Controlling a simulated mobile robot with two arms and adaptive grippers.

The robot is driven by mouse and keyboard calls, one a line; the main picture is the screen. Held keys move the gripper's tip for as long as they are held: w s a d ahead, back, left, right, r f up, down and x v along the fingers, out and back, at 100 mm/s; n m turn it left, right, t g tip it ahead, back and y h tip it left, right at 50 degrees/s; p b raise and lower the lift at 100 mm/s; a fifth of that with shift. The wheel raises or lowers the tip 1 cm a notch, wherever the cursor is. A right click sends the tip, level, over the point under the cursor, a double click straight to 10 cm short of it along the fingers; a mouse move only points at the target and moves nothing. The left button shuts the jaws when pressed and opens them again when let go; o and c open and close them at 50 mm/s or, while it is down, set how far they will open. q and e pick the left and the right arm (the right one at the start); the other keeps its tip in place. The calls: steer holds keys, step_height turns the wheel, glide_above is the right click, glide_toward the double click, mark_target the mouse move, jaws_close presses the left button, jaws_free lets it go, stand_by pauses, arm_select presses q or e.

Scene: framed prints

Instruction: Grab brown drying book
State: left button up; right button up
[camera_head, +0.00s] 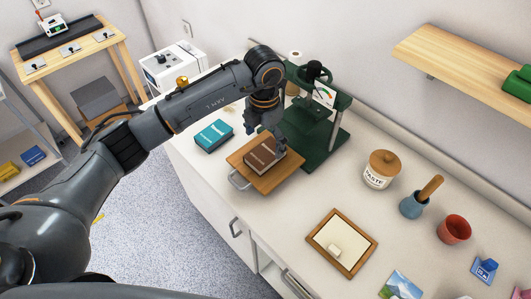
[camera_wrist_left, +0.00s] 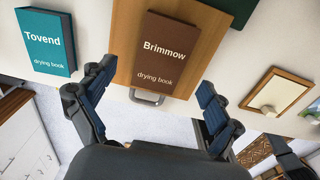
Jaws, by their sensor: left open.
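The brown drying book (camera_head: 261,154) lies flat on a wooden board with a metal handle (camera_head: 289,177) in the head view. In the left wrist view the brown book (camera_wrist_left: 163,53) reads "Brimmow drying book". Whether a finger touches the book cannot be told. My right gripper does not show in the head view.
A teal drying book (camera_head: 214,135) lies left of the board. A green press (camera_head: 318,130) stands right behind it. A framed panel (camera_head: 341,243), paste jar (camera_head: 381,170), blue mortar (camera_head: 413,206) and red pot (camera_head: 453,229) are on the counter to the right.

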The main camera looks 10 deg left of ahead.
mark_target(265, 152)
arm_select(q)
step_height(265, 152, down, 4)
steer(key=shift+d+r+p, duration=0.1)
steer(key=shift+r+p, duration=0.05)
steer(key=shift+p, duration=0.7)
steer(key=shift+f, duration=0.6)
steer(key=c, duration=1.3)
steer(key=shift+c, duration=0.9)
steer(key=shift+w, duration=0.1)
steer(key=shift+r, duration=0.1)
